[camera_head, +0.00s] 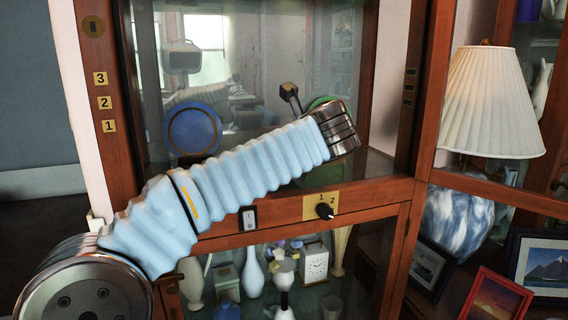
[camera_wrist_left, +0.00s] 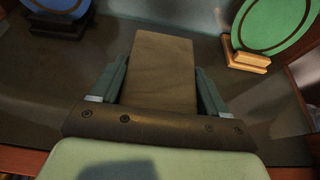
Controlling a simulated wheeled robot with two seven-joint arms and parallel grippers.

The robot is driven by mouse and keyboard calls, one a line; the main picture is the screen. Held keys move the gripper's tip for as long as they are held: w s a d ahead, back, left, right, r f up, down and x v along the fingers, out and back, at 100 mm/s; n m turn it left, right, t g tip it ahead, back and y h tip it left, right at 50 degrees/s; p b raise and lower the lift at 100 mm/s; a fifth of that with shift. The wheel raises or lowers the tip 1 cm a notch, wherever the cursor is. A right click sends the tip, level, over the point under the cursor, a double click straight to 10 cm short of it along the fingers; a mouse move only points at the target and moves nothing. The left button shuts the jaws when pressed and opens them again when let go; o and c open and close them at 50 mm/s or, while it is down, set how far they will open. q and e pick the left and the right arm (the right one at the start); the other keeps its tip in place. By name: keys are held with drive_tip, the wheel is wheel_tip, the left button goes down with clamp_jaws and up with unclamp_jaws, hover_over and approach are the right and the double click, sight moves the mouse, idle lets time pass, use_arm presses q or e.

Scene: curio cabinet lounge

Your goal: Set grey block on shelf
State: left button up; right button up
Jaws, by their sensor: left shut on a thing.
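The grey block (camera_wrist_left: 160,70), grey-brown and flat-faced, sits between the two fingers of my left gripper (camera_wrist_left: 158,88) in the left wrist view. The gripper is shut on it. Below and around the block is the dark shelf surface (camera_wrist_left: 50,85) of the cabinet. I cannot tell whether the block touches the shelf. The shelf also shows there right of the wrist (camera_head: 378,170). My right gripper is not in view.
A blue plate (camera_head: 192,130) stands left of my arm on the shelf. A green plate (camera_wrist_left: 272,22) stands on a wooden stand to the right. The cabinet's wooden right post (camera_head: 428,90) and a lamp (camera_head: 492,100) are farther right. Vases and a clock (camera_head: 314,265) fill the lower compartment.

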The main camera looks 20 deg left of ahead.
use_arm(q)
drive_tip(key=shift+f, duration=1.15)
drive_tip(key=shift+f, duration=0.1)
drive_tip(key=shift+f, duration=0.1)
drive_tip(key=o, duration=1.3)
drive_tip(key=shift+s+d+r, duration=0.1)
drive_tip(key=shift+r, duration=0.15)
drive_tip(key=v, duration=1.1)
drive_tip(key=shift+s+d+r, duration=0.1)
drive_tip(key=shift+s+d, duration=0.15)
drive_tip(key=shift+s, duration=0.05)
